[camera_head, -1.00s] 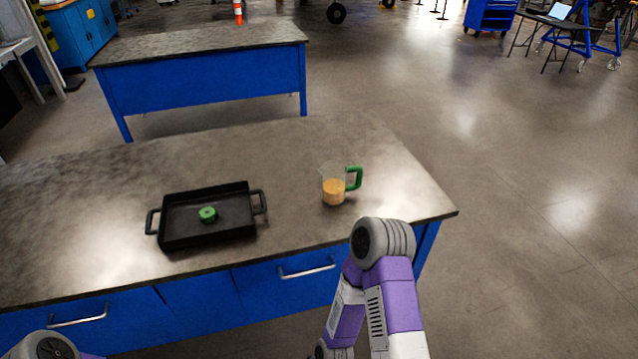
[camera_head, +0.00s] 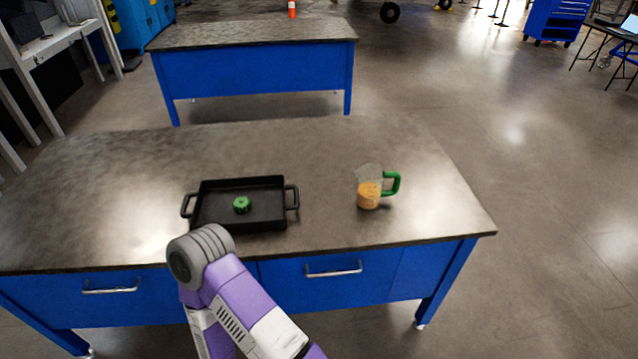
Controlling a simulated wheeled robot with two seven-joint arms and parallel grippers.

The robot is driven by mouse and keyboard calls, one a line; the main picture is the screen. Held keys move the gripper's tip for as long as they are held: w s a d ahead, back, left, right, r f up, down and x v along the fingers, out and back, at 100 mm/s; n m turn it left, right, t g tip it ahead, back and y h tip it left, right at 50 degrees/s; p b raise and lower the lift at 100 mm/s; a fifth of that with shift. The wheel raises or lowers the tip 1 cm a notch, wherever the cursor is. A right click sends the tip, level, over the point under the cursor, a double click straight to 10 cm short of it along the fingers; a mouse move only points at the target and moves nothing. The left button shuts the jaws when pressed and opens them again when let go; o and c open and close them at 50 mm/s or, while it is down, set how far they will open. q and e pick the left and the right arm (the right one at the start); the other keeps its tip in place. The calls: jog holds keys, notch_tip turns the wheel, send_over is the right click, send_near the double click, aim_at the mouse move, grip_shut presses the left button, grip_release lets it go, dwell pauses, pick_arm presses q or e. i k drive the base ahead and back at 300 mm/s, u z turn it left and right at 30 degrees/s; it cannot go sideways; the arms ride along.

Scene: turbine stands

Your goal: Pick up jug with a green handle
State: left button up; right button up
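The jug (camera_head: 369,188) is clear, with orange contents in its lower part and a green handle (camera_head: 394,183) on its right side. It stands upright on the near workbench (camera_head: 330,150), right of the black tray. One purple and grey arm of mine shows at the bottom, in front of the bench and left of the jug; nothing of mine touches the jug. Neither of my grippers is in the picture, so their state is hidden.
A black two-handled tray (camera_head: 270,215) holds a small green round object (camera_head: 241,204), left of the jug. The bench's right edge is near the jug. A second blue bench (camera_head: 255,70) stands behind, with open floor to the right.

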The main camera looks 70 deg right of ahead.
aim_at(371, 177)
jog(key=u, duration=0.1)
jog(key=k, duration=0.9)
jog(key=z, duration=1.65)
